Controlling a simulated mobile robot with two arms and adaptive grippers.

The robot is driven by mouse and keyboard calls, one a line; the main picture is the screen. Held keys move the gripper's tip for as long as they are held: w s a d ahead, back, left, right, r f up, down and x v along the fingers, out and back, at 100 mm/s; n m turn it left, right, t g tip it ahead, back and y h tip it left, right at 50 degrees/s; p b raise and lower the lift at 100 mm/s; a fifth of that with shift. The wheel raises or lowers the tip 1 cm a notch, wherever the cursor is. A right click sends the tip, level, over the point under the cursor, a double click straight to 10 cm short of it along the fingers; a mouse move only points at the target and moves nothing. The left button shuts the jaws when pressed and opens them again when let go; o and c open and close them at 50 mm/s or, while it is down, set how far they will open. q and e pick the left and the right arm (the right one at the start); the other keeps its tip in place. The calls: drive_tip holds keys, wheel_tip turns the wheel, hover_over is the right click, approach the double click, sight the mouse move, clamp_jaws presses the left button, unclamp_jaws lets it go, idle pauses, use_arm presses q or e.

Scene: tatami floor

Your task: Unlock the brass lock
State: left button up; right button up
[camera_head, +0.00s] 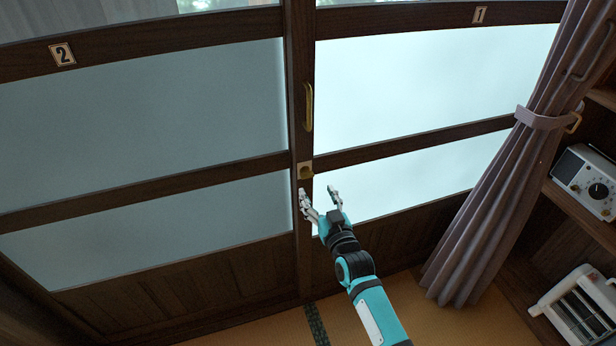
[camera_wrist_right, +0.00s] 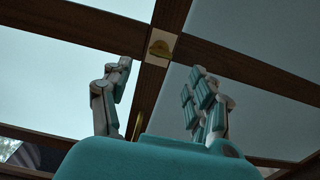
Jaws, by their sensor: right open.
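The brass lock (camera_head: 305,171) is a small brass piece on a pale plate, fixed to the dark middle post where the two sliding door panels meet. It also shows in the right wrist view (camera_wrist_right: 160,48), beyond the fingers and between them. My right gripper (camera_head: 318,196) is open and empty, just below the lock and apart from it. Its two spread fingers also show in the right wrist view (camera_wrist_right: 160,95). A brass handle (camera_head: 308,107) is on the post above the lock. My left gripper is not in view.
The frosted door panels carry number plates 2 (camera_head: 62,54) and 1 (camera_head: 479,15). A tied curtain (camera_head: 497,190) hangs at the right. Beyond it, a shelf holds a radio (camera_head: 588,181), with a white slatted appliance (camera_head: 583,308) lower down. Tatami floor (camera_head: 405,315) shows below.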

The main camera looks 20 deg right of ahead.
sight(308, 177)
drive_tip(key=w, duration=0.6)
drive_tip(key=shift+w, duration=0.2)
drive_tip(key=shift+w+a, duration=0.1)
drive_tip(key=shift+w, duration=0.55)
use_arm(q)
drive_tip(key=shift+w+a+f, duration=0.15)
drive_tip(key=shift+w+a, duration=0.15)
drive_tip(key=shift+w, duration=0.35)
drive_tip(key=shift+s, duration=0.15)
use_arm(e)
drive_tip(key=shift+c, duration=0.4)
drive_tip(key=c, duration=1.1)
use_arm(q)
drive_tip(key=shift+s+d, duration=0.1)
